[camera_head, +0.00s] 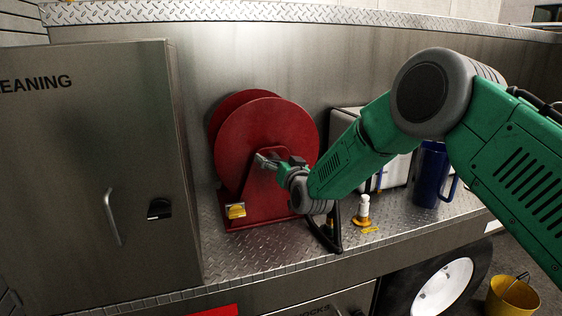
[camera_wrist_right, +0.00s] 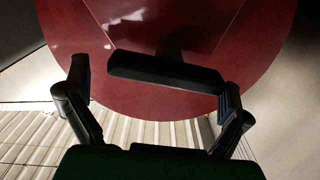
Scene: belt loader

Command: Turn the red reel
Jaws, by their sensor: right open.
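The red reel (camera_head: 240,128) stands upright on the metal deck, with round side discs and a red stand. My right gripper (camera_head: 279,163) is in front of the near disc, around its middle height. In the right wrist view, the reel (camera_wrist_right: 145,20) fills the upper part. A dark bar, seemingly the reel's crank handle (camera_wrist_right: 165,72), lies between the two spread fingers of the right gripper (camera_wrist_right: 156,82). The fingers are open and I cannot tell whether either touches the bar. The arm and gripper hide part of the reel's right side. My left gripper is not in view.
A metal cabinet (camera_head: 90,200) with a handle stands close on the left. A yellow-fronted part (camera_head: 236,210) sits at the stand's foot. A white-topped bottle (camera_head: 363,210), a blue mug (camera_head: 430,175) and a white box (camera_head: 396,172) stand to the right. A yellow bucket (camera_head: 512,297) is below.

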